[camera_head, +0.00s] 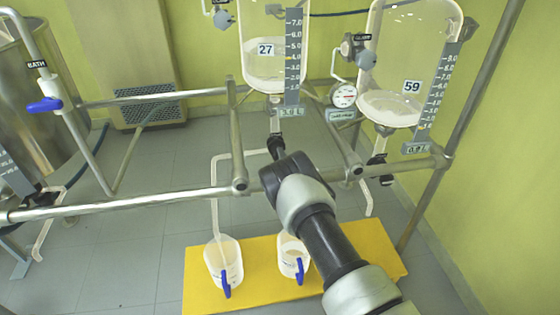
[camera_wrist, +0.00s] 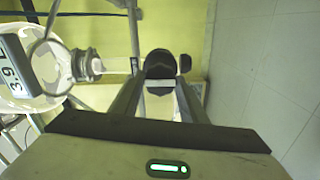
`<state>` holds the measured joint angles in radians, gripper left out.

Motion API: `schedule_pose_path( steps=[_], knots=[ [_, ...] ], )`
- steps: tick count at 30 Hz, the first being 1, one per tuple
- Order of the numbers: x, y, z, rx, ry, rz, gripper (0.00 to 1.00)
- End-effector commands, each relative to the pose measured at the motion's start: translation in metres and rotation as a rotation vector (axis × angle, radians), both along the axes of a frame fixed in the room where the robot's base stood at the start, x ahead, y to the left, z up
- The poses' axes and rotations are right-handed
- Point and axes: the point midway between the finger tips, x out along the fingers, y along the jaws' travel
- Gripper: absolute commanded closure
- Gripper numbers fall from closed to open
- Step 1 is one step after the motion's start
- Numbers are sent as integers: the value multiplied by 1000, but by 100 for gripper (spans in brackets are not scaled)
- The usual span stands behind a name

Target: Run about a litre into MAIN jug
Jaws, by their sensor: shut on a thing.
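The glass vessel marked 27 (camera_head: 266,62) hangs at upper middle, with pale liquid low in it. A display (camera_head: 289,112) below it also shows in the wrist view (camera_wrist: 14,66), reading 3.9 L. My gripper (camera_head: 277,152) is under this vessel's outlet, shut on a dark rounded valve handle (camera_wrist: 160,64). My own arm partly hides the valve in the head view. A pale tube (camera_head: 215,195) runs from that outlet down into the left jug (camera_head: 222,258). A second jug (camera_head: 290,248) stands to its right. I cannot read a MAIN label on either jug.
Both jugs have blue handles and stand on a yellow platform (camera_head: 200,292). Vessel 59 (camera_head: 392,100) hangs at right, with a gauge (camera_head: 343,95) beside it. A metal rail (camera_head: 130,205) crosses in front. A blue BATH valve handle (camera_head: 44,104) is at far left.

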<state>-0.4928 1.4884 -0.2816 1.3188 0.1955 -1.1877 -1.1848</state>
Motion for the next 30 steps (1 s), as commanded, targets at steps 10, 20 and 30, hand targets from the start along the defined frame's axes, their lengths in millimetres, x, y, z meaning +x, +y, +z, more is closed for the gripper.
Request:
schedule_pose_path(
  steps=[10, 20, 30],
  knots=[
    [-1, -1, -2, -268, -74, -1, 84],
    [-1, -1, -2, -405, -113, -2, 84],
    [-1, -2, -2, -437, -121, -2, 84]
  ],
)
